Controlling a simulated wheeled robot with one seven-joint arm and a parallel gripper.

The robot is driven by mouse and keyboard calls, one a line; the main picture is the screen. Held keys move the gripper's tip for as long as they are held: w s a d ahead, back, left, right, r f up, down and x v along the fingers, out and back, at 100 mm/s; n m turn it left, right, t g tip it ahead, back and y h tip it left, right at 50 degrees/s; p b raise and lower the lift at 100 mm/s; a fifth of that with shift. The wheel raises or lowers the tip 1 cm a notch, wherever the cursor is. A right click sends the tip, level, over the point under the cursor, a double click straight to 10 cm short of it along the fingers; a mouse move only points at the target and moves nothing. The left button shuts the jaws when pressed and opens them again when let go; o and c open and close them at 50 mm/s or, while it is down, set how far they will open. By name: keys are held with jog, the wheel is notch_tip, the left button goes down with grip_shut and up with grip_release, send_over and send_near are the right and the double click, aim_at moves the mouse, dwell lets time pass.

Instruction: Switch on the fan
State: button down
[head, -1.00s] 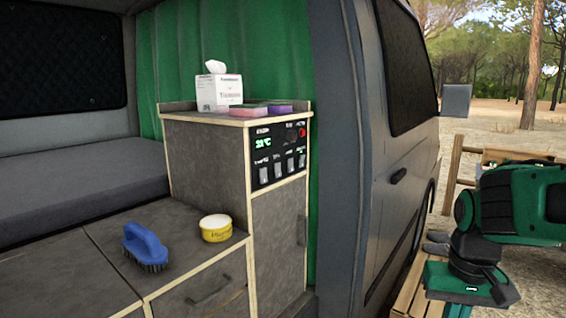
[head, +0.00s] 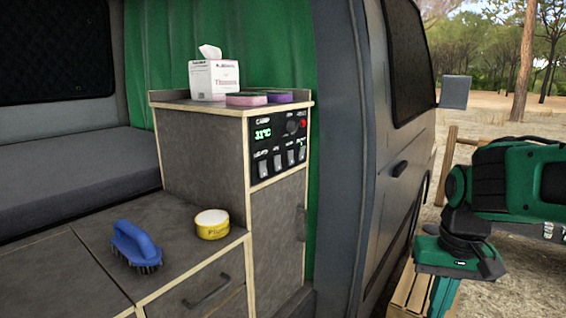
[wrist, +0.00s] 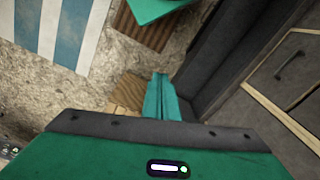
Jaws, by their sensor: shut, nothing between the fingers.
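A black control panel (head: 263,150) is set in the upper front of the grey cabinet (head: 205,155). It has a green temperature readout (head: 263,133), a round dark knob (head: 291,127), a small red button (head: 303,123) and a row of several light switches (head: 278,161). The labels are too small to read, so I cannot tell which switch is the fan's. My gripper (head: 440,300) hangs at the lower right, outside the van and well apart from the panel. In the wrist view its green fingers (wrist: 160,95) are together and empty, pointing down past the van's edge.
A tissue box (head: 214,80) and pink and purple sponges (head: 260,98) lie on the cabinet top. The van's side (head: 395,200) stands between panel and arm. A wooden bench (head: 408,295) is below my gripper.

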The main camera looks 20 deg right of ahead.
aim_at(284, 161)
jog(key=w+r+t+h, duration=0.1)
jog(key=w+r+t, duration=0.1)
jog(key=w+r, duration=0.7)
jog(key=w+a+r+m+t, duration=0.3)
jog(key=w+a+r+t, duration=0.1)
jog(key=w+a+r, duration=1.2)
jog(key=w+r, duration=0.3)
jog(key=shift+w+a+t+y, duration=0.25)
jog(key=shift+t+y, duration=0.05)
jog(key=shift+y, duration=0.1)
jog(key=shift+w+a+f, duration=0.35)
jog(key=shift+w+f, duration=1.1)
jog(key=shift+w, duration=0.05)
jog(key=shift+w+a+f, duration=0.3)
jog(key=shift+w+f, duration=1.15)
jog(key=shift+w+a+f, duration=0.35)
jog(key=shift+w+f, duration=1.1)
jog(key=shift+w, duration=0.05)
